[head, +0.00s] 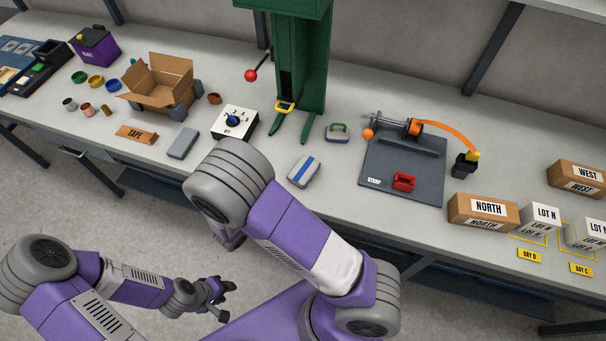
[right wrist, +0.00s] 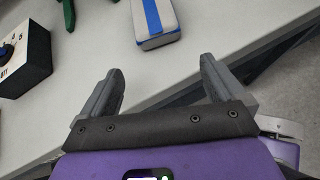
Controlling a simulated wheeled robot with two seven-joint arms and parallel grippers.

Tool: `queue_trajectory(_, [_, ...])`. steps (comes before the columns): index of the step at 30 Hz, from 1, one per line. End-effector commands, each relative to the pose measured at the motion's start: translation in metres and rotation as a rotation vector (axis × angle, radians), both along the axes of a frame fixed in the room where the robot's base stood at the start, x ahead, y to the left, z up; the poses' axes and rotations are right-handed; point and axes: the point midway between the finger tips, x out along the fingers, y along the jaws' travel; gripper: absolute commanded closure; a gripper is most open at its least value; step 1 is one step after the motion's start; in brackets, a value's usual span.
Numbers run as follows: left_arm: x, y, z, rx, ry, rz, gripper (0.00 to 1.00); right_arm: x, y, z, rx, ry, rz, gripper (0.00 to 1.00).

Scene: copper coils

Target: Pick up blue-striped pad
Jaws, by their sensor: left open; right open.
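The blue-striped pad (head: 303,171) is a light grey block with a blue stripe, lying flat near the front edge of the bench in the head view. In the right wrist view the pad (right wrist: 155,22) lies beyond my right gripper (right wrist: 160,85), which is open and empty, its fingers apart from the pad. In the head view the right gripper is mostly hidden behind my right arm. My left gripper (head: 220,295) is open and empty at the lower left, below the bench and far from the pad.
A plain grey pad (head: 183,143) and a green-marked pad (head: 338,133) lie nearby. A white dial box (head: 234,122) stands left of the striped pad, a green press (head: 303,60) behind, and a dark strap board (head: 400,186) right. Bare bench surrounds the striped pad.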

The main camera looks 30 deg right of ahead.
Motion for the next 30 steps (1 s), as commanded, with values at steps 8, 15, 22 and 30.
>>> queue_trajectory(8, [0.000, 0.000, -0.002, 0.000, -0.001, -0.001, 0.58, 0.015, -0.034, 0.012, -0.200, 0.024, 0.090, 0.04])
queue_trajectory(15, [0.000, 0.000, -0.007, 0.000, -0.001, -0.001, 0.58, 0.023, -0.058, -0.001, -0.198, 0.025, 0.088, 0.04])
queue_trajectory(22, [0.000, 0.000, -0.012, 0.000, 0.000, -0.001, 0.58, 0.033, -0.085, -0.015, -0.195, 0.026, 0.088, 0.04])
queue_trajectory(30, [0.000, 0.000, -0.012, 0.000, 0.000, -0.001, 0.58, 0.035, -0.088, -0.015, -0.193, 0.024, 0.089, 0.04])
